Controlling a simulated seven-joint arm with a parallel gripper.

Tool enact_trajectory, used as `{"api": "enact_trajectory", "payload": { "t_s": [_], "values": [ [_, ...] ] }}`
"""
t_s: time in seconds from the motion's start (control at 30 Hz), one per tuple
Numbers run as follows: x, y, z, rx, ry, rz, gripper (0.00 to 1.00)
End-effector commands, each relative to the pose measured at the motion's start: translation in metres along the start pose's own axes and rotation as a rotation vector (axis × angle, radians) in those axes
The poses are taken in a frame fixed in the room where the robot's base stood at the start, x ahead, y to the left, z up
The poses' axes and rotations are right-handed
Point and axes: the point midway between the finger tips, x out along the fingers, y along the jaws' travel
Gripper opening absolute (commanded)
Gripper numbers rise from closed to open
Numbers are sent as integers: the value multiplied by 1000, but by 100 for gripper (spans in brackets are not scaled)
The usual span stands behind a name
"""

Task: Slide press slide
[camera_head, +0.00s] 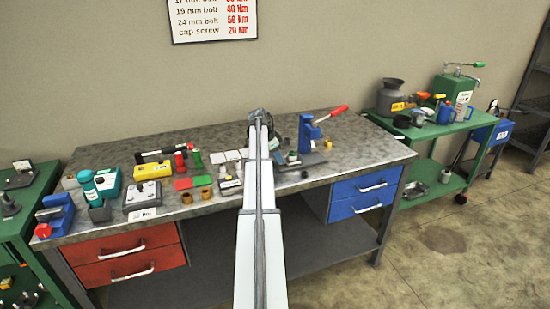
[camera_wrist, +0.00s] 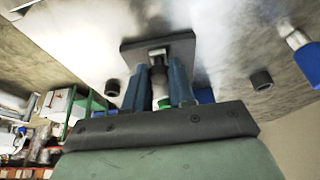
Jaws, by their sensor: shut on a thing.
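The blue press (camera_head: 306,132) with a red-tipped lever stands on the right half of the metal workbench, its grey base plate (camera_head: 314,158) in front. My gripper (camera_wrist: 159,74) points at a dark square plate (camera_wrist: 131,49) on the bench surface in the wrist view. Its two blue-grey fingers are shut on a short dark post (camera_wrist: 158,78) with a pale top, at the plate's edge. I cannot tell for certain whether this is the press slide. In the head view my arm hides the fingers and what they hold.
Two small dark cylinders (camera_wrist: 112,88) (camera_wrist: 261,80) flank the fingers. Brass parts (camera_head: 328,143) lie by the press. A green cart (camera_head: 430,130) stands right of the bench.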

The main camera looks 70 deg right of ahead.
Motion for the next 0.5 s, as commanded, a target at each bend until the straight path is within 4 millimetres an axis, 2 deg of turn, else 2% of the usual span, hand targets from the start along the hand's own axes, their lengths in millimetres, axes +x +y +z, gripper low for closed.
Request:
{"api": "enact_trajectory", "payload": {
  "t_s": [0.03,0.3,0.5],
  "values": [
    [5,-1,-12,4,0,2,0],
    [29,-2,-71,4,0,1,0],
    [37,0,-91,1,0,0,0]
  ]
}}
